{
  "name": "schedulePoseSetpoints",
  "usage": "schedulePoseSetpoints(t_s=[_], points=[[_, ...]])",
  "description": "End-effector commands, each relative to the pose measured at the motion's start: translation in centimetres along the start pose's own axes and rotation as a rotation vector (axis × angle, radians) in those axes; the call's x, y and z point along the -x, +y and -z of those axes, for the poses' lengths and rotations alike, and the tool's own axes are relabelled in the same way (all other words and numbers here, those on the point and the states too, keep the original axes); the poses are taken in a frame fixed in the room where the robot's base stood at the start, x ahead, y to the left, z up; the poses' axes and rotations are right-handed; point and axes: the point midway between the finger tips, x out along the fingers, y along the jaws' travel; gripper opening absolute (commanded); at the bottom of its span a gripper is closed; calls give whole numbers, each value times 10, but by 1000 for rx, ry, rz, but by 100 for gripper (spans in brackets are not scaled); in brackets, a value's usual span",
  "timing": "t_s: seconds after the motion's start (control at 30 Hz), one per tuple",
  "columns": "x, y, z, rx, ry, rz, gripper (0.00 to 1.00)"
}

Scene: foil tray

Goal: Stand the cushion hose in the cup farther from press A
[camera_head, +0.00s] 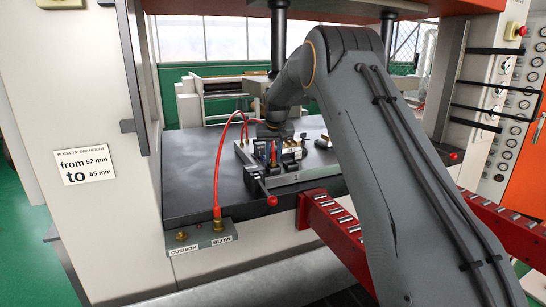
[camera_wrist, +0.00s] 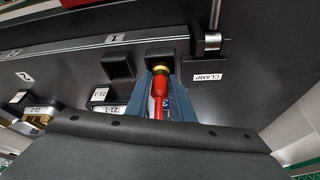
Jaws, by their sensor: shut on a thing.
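My gripper (camera_wrist: 161,98), with blue fingers, is shut on a red hose end (camera_wrist: 159,84) with a brass ring in the wrist view. The hose's brass end overlaps the mouth of a square black cup (camera_wrist: 151,53); I cannot tell how deep it sits. A second black cup (camera_wrist: 118,67) stands to its left and looks empty. In the head view my gripper (camera_head: 271,140) is over the fixture, partly hidden by my arm. A red hose (camera_head: 221,150) rises from the BLOW fitting (camera_head: 217,224) and arcs to the fixture. The CUSHION fitting (camera_head: 182,237) has no hose on it.
The fixture plate (camera_head: 308,172), marked 1, lies on the dark press bed (camera_head: 195,200). A CLAMP label (camera_wrist: 209,77) and a metal cylinder (camera_wrist: 208,41) are right of the cups. Labelled blocks (camera_wrist: 104,97) lie to the left. A red roller rail (camera_head: 335,225) stands in front.

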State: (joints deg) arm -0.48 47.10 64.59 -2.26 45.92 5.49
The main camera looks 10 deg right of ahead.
Motion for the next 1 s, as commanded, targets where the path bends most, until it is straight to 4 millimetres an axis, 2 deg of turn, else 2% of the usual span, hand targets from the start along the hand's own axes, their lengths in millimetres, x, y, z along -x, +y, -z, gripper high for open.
schedulePoseSetpoints(t_s=[0.2, 0.23, 0.33, 0.37, 0.7, 1.0], points=[[0, 0, 0, 0, 0, 0, 0], [0, 0, 0, 0, 0, 0, 25], [0, 0, 0, 0, 0, 0, 42], [0, 0, 0, 0, 0, 0, 43], [4, 0, 0, 0, 1, 0, 43], [48, 0, 1, 0, 3, 0, 43]])
